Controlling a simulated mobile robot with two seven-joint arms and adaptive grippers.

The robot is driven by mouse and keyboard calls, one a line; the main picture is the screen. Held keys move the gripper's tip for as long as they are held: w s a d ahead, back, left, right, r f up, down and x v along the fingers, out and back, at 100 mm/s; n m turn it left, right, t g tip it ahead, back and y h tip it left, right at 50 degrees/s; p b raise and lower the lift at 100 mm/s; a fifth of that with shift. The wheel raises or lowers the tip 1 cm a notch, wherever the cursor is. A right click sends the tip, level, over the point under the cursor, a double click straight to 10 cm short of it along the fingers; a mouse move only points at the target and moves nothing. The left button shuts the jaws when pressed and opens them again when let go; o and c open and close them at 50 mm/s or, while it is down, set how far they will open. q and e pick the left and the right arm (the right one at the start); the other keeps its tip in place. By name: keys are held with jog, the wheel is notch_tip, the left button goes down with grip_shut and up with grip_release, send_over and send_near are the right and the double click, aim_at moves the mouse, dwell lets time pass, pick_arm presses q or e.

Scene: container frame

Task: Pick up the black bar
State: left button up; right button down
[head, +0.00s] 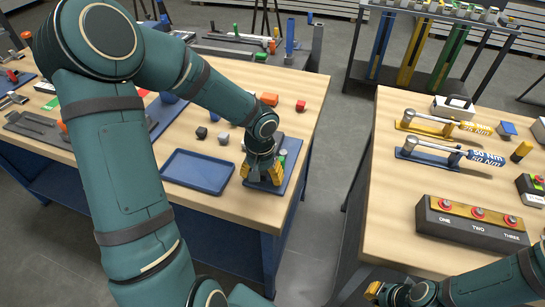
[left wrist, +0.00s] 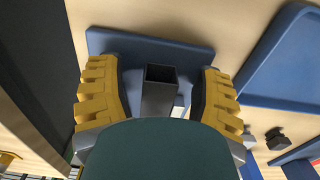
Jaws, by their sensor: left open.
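The black bar (left wrist: 160,76) stands upright in the left wrist view, a dark square tube with a hollow top end. It rises from a blue base plate (left wrist: 110,42), which also shows in the head view (head: 292,146). My left gripper (head: 263,174) is over this plate, pointing down. In the left wrist view its yellow fingers (left wrist: 160,100) are spread on either side of the bar, with gaps between. In the head view the bar is hidden behind the gripper. My right gripper (head: 374,291) is at the lower right, partly seen, by the right table's front edge.
A blue empty tray (head: 198,171) lies left of the plate. Small blocks, among them a red cube (head: 300,105) and an orange block (head: 269,99), lie behind. The right table holds a three-button box (head: 472,220) and torque tools. A floor gap separates the tables.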

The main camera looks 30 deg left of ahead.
pick_arm(q)
jog(key=shift+s+r, duration=0.1)
grip_shut()
dwell(0.3)
